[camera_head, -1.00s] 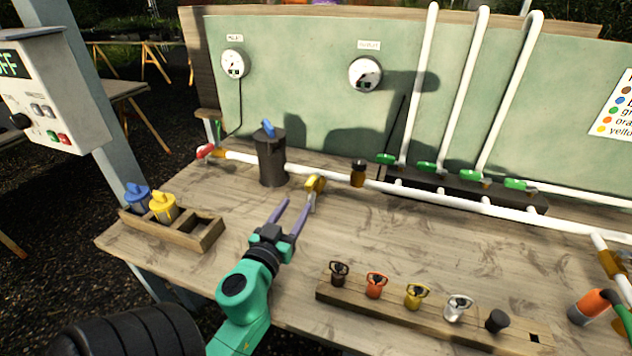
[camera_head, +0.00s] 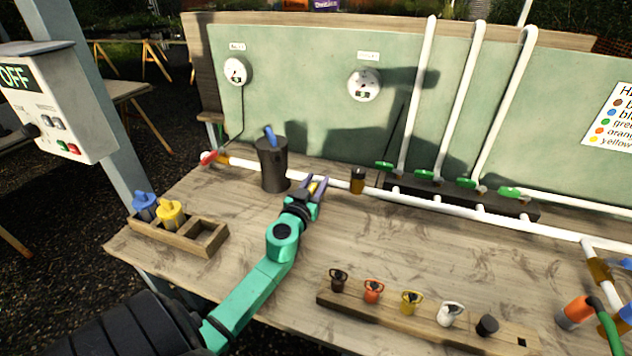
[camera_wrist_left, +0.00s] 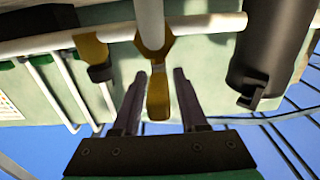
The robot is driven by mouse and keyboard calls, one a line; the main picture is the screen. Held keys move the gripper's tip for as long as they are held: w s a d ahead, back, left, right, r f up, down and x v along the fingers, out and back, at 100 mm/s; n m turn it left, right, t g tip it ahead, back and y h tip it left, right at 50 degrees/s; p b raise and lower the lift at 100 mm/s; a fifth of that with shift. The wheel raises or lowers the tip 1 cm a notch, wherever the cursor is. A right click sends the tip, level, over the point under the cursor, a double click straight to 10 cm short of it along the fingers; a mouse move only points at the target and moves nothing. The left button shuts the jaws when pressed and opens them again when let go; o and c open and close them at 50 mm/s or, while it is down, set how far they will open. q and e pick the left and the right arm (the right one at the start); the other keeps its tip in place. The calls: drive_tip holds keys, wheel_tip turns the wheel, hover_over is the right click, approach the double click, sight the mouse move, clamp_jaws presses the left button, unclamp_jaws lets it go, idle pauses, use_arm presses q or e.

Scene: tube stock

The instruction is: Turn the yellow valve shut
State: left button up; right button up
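The yellow valve (camera_head: 314,187) sits on the white pipe (camera_head: 238,163) that runs along the back of the bench. In the head view my left gripper's fingers mostly cover it. In the left wrist view its yellow handle (camera_wrist_left: 158,98) points from the pipe toward my palm. My left gripper (camera_head: 314,184) is open, with one finger on each side of the handle; in the wrist view the fingers (camera_wrist_left: 158,95) show gaps to it. My right gripper is not in view.
A dark canister (camera_head: 272,165) stands just left of the valve, and a brown-capped fitting (camera_head: 357,181) is to its right. Green valves (camera_head: 424,174) line the manifold. A wooden rack of coloured caps (camera_head: 430,322) lies in front. The bench between is clear.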

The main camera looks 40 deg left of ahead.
use_arm(q)
clamp_jaws()
idle(1.2)
